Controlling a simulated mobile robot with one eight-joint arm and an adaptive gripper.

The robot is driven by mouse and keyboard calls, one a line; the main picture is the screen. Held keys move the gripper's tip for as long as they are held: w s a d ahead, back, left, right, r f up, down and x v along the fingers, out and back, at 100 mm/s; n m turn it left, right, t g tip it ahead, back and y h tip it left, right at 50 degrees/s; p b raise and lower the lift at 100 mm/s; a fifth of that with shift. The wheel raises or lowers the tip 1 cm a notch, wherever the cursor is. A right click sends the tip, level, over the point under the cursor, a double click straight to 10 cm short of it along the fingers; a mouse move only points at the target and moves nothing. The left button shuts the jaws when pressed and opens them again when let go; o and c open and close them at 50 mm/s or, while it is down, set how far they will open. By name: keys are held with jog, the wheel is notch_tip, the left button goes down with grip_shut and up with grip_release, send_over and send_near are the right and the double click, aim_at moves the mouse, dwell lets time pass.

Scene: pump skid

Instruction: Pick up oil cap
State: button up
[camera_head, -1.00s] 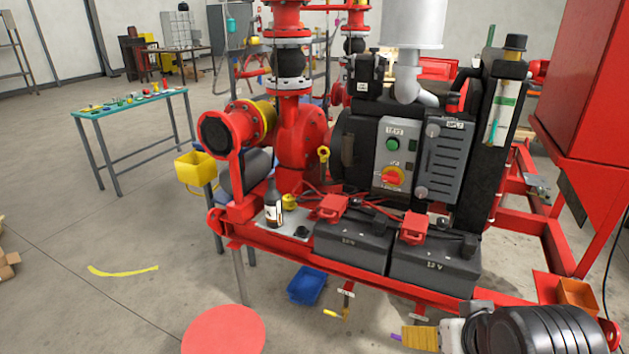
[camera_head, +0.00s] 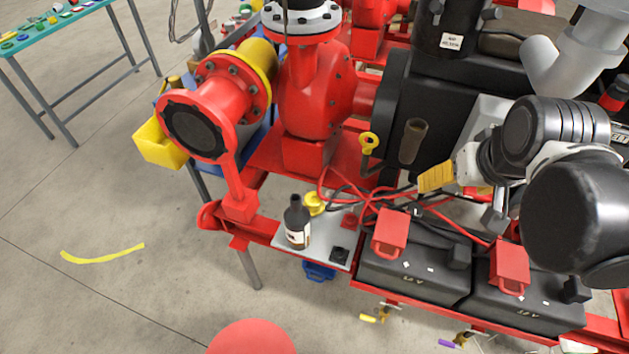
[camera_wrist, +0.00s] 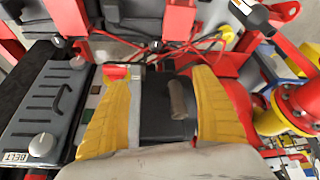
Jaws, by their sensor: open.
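A small yellow cap (camera_head: 315,204), which looks like the oil cap, sits on a grey plate (camera_head: 325,246) beside a dark bottle. It also shows near the top right of the wrist view (camera_wrist: 227,34). My gripper (camera_head: 440,177) is in front of the engine, to the right of the cap and apart from it. In the wrist view its two yellow fingers (camera_wrist: 158,82) are spread and hold nothing. A short brownish upright tube (camera_head: 413,141) stands on the dark engine; in the wrist view it shows between the fingers (camera_wrist: 177,99).
The dark bottle (camera_head: 297,222) stands close beside the cap. Two black batteries (camera_head: 415,268) with red terminal covers and red cables lie to the right. A yellow ring handle (camera_head: 369,143) and the red pump (camera_head: 310,95) stand behind. A yellow bin (camera_head: 160,145) hangs at left.

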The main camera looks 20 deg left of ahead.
jog(key=w+a+f+n+g+p, duration=0.1)
jog(key=w+a+f+n+g, duration=0.1)
jog(key=w+a, duration=0.7)
jog(key=n+g, duration=0.4)
jog(key=n, duration=0.2)
send_over(314, 199)
jog(key=shift+h, duration=0.3)
notch_tip(314, 199, down, 23)
jog(key=shift+r, duration=0.15)
notch_tip(314, 199, down, 6)
jog(key=shift+a+r+b, duration=0.1)
jog(key=shift+b, duration=0.55)
notch_tip(314, 199, down, 6)
jog(key=shift+w+r+b, duration=0.15)
jog(key=shift+r+b, duration=0.05)
jog(key=shift+b, duration=1.05)
jog(key=shift+r, duration=0.1)
jog(key=c, duration=1.4)
